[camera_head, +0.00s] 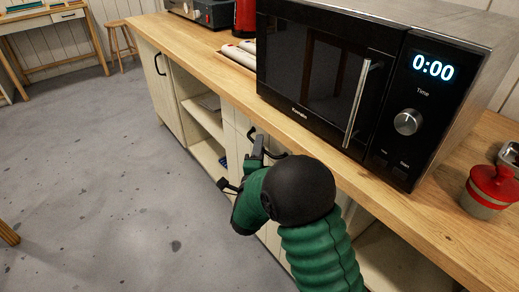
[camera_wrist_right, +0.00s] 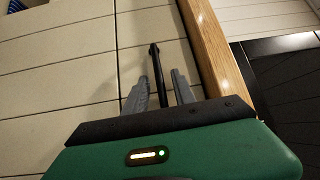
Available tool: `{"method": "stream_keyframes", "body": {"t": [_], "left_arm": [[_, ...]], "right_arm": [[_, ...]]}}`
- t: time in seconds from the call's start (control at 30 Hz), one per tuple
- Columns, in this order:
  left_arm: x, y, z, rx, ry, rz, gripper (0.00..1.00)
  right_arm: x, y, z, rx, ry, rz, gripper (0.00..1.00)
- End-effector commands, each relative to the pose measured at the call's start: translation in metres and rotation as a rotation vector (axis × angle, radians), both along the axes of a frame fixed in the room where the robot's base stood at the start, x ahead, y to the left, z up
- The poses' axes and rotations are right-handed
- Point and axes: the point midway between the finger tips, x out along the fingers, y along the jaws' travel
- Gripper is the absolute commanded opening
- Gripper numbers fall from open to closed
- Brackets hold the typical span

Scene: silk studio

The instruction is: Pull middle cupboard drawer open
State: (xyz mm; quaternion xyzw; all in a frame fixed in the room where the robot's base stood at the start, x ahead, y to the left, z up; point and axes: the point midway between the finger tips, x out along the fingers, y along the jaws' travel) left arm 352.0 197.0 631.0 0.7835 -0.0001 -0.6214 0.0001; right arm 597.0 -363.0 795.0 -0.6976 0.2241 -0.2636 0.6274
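The cupboard front has pale cream panels (camera_wrist_right: 65,60) under a wooden worktop. A black bar handle (camera_wrist_right: 156,62) stands on a panel just below the worktop; its curved end also shows in the head view (camera_head: 278,154). My right gripper (camera_wrist_right: 158,84) is at this handle, with one grey finger on each side of it and visible gaps between. In the head view my right gripper (camera_head: 256,152) is partly hidden by my green arm. The panel behind the handle looks flush with the front. My left gripper is in neither view.
A black microwave (camera_head: 330,75) stands on the wooden worktop (camera_head: 225,80) above my right arm. A red-lidded jar (camera_head: 490,187) is at the right. Open shelves (camera_head: 203,118) and another handled door (camera_head: 155,85) lie farther left. The grey floor (camera_head: 110,170) before the cupboard is clear.

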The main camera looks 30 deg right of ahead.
Motion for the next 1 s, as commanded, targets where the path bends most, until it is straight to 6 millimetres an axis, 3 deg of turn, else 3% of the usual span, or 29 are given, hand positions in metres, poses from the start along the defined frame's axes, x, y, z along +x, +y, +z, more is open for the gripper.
{"method": "stream_keyframes", "body": {"t": [0.17, 0.4, 1.0], "left_arm": [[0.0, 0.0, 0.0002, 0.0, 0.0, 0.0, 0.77], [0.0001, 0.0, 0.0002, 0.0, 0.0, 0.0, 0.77], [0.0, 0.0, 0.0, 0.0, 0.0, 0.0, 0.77]], "right_arm": [[-0.0002, -0.0001, -0.0001, 0.0, 0.001, 0.0, 0.31], [-0.0004, 0.0, -0.0004, 0.0, 0.001, -0.001, 0.0], [-0.0008, 0.0001, -0.0025, 0.002, 0.006, -0.002, 0.0]]}}
